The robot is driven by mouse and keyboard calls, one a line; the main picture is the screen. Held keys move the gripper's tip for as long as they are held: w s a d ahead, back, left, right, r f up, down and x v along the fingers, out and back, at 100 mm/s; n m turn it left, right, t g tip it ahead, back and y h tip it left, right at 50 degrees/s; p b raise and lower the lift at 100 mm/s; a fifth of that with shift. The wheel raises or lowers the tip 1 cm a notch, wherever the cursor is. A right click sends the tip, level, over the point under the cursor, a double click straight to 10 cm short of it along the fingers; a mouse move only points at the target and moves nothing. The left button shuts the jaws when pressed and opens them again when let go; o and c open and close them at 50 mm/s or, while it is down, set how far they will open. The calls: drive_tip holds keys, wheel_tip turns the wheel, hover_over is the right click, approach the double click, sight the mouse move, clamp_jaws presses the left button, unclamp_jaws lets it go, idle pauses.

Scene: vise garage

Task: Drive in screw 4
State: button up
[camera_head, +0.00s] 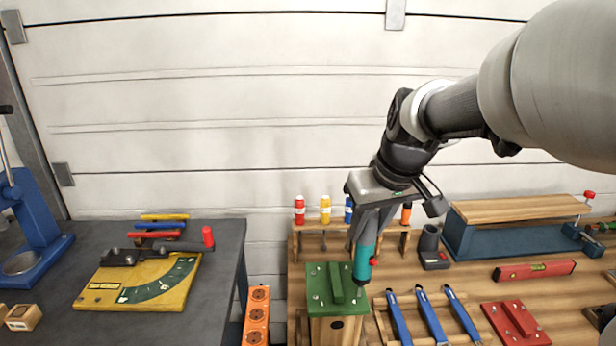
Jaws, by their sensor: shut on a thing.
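My gripper (369,222) is shut on a teal power screwdriver (364,258) and holds it nearly upright, with its dark end down. That lower end is at the right side of the green top (322,291) of a wooden box (324,334) on the workbench. I cannot tell whether it touches the top. The green top has a raised green block (337,282) in its middle. Small light dots near the top's left corners look like screw heads. The right side of the top is partly hidden by the screwdriver, and I cannot make out screw 4.
A rack of blue-handled tools (431,318) stands close at the right, with a red plate (516,323) beyond it. Behind are bottles (325,209) on a wooden shelf, a dark charger-like block (434,258) and a blue vise (520,240). A dark table (226,250) stands left across a gap.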

drive_tip(key=shift+r+p, duration=2.55)
drive_tip(key=shift+r, duration=1)
